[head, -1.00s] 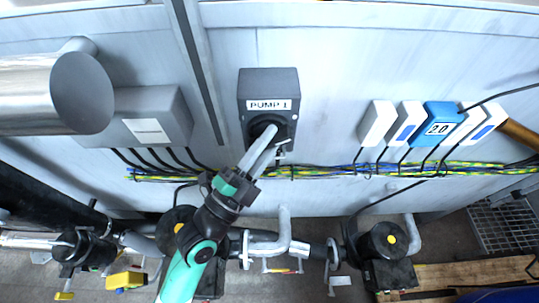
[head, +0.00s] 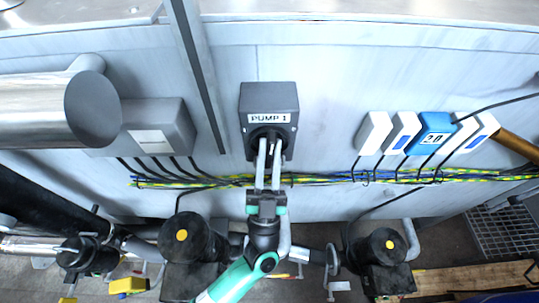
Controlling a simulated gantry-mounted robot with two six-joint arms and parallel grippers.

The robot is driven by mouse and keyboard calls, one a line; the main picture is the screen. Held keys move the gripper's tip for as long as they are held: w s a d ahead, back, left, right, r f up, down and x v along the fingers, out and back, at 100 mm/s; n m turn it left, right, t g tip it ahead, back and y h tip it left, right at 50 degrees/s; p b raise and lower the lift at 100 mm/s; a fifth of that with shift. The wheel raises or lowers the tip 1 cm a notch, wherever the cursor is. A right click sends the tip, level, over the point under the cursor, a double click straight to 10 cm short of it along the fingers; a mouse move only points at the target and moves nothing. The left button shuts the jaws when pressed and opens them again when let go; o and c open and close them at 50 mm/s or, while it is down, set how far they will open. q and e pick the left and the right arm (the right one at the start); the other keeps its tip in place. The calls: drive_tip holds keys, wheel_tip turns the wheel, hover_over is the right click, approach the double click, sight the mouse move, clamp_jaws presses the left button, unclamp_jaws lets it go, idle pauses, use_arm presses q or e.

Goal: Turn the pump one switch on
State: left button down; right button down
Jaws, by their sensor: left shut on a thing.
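The pump one switch is a dark grey box (head: 269,97) on the pale wall, with a white "PUMP 1" label (head: 269,118) and a round black knob (head: 257,134) below the label. My left gripper (head: 269,147) reaches up from below, its two pale fingers nearly parallel and upright in the picture. Its fingertips are at the knob, shut on the knob's handle. The fingers cover part of the knob, so its exact angle is hard to read. My right gripper is not in view.
A grey box (head: 163,112) and a large metal pipe (head: 45,103) are to the left. White and blue units (head: 436,134) hang to the right. Cables (head: 330,177) run along the wall below the switch. Black pumps (head: 383,247) and pipes fill the floor area.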

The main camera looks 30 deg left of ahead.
use_arm(q)
drive_tip(key=shift+n+g+y+b, duration=0.45)
drive_tip(key=shift+n+g+y, duration=0.25)
drive_tip(key=shift+n+y, duration=0.9)
drive_tip(key=shift+n, duration=0.4)
drive_tip(key=shift+y, duration=0.3)
drive_tip(key=c, duration=0.8)
unclamp_jaws()
drive_tip(key=b+v, duration=0.2)
drive_tip(key=v, duration=0.9)
drive_tip(key=shift+s+d+f, duration=0.1)
drive_tip(key=shift+s+d, duration=0.05)
drive_tip(key=shift+s, duration=0.15)
